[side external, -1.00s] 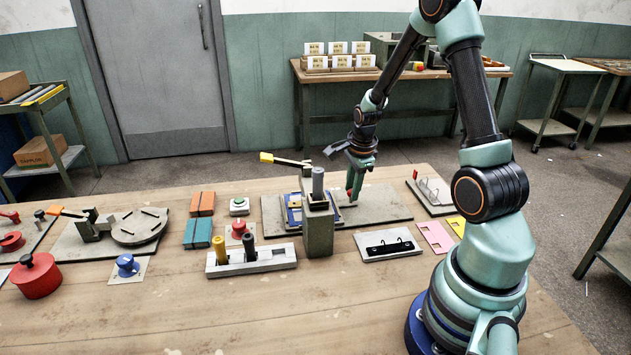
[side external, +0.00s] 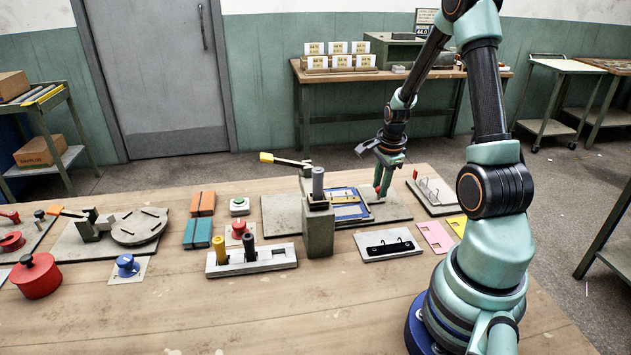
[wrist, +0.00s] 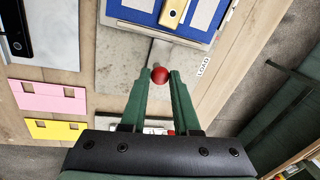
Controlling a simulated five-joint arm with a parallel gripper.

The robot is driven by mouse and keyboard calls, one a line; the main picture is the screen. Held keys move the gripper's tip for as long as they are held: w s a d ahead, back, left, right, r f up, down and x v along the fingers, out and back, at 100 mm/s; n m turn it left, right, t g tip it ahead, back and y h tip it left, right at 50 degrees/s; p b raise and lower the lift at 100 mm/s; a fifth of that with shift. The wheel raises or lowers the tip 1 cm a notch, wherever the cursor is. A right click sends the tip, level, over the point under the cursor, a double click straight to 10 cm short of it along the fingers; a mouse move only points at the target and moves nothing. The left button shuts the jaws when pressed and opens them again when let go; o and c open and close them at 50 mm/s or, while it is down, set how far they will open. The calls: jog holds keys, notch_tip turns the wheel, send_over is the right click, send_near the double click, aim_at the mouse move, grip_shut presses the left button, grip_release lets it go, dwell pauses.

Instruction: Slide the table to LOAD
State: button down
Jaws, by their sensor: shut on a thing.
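The sliding table (side external: 344,213) is a blue and white plate on the grey base (side external: 285,216), right of the press post (side external: 319,228). It also shows at the top of the wrist view (wrist: 207,14), with a brass-coloured piece (wrist: 174,12) on it. A red ball knob (wrist: 160,74) on the table's near side sits between my fingertips. My gripper (side external: 381,190) is shut on the knob, and it also shows in the wrist view (wrist: 160,78). The LOAD label (wrist: 204,66) is printed on the base beside the knob.
A wire rack on a grey plate (side external: 434,195) stands just right of the base. A yellow-tipped lever (side external: 285,160) reaches left from the post.

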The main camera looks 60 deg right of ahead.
jog(key=s+d, duration=0.4)
jog(key=c, duration=0.7)
grip_release()
jog(key=shift+o, duration=0.2)
jog(key=shift+w+a, duration=0.1)
jog(key=shift+r, duration=0.45)
notch_tip(320, 180, up, 11)
jog(key=s+a, duration=0.1)
jog(key=shift+s+a, duration=0.15)
jog(key=shift+a, duration=0.2)
jog(key=shift+a, duration=0.1)
